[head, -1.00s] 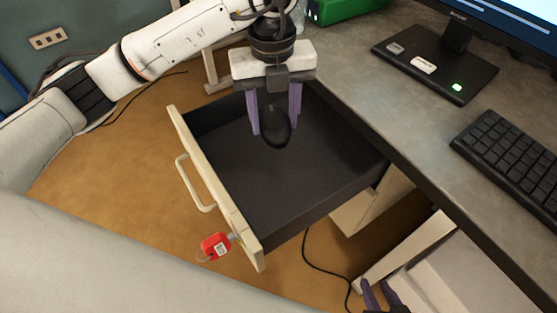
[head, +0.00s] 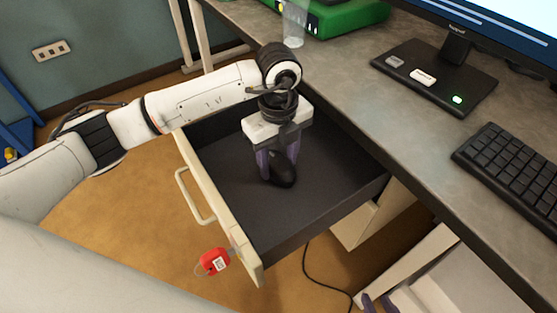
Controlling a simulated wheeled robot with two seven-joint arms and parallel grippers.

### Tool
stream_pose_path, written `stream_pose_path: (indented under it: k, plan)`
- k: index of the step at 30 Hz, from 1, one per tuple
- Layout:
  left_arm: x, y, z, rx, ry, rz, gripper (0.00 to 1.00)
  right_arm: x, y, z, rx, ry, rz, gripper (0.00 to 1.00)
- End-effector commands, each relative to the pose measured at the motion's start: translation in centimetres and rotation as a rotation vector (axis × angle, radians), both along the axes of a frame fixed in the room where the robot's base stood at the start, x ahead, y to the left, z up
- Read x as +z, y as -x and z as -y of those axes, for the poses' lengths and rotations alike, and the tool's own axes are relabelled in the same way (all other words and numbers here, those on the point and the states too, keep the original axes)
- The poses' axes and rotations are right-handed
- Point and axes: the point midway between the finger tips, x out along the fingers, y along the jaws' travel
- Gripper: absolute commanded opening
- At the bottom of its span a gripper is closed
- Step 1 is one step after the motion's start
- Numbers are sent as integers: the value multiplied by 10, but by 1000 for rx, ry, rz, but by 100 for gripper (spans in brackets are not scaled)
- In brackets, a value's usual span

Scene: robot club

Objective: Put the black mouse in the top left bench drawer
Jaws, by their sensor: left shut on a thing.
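The black mouse (head: 283,170) is held between the purple fingers of my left gripper (head: 277,168). The gripper points down inside the open bench drawer (head: 318,208), over the drawer's dark floor. The mouse is low in the drawer; I cannot tell whether it touches the floor. The drawer is pulled out, with its cream front and handle (head: 192,197) to the left. My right gripper (head: 376,303) shows only as purple finger parts at the bottom edge, mostly cut off.
The grey bench top (head: 400,130) lies right of the drawer, with a keyboard (head: 510,170), a monitor stand (head: 436,77), a green box (head: 335,15) and a clear cup (head: 295,22). The rest of the drawer is empty.

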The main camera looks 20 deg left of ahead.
Motion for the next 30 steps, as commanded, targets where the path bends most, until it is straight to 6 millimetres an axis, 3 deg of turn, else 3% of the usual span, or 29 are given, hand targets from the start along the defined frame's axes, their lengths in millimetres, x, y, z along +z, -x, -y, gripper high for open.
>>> stream_pose_path:
  k: [11,12,15,24,30]
  plan:
    - [-7,0,0,-2,1,1,24,-3,0,0,0,0,-1,29]
    - [-8,0,0,-2,1,1,49,-3,0,0,0,0,-2,29]
    - [-7,0,0,-2,1,1,66,-2,0,0,-1,1,-2,29]
    - [-5,0,0,-2,1,1,66,-1,0,0,-1,1,-2,29]
    - [15,-1,0,-2,2,4,66,0,0,0,-1,0,0,29]
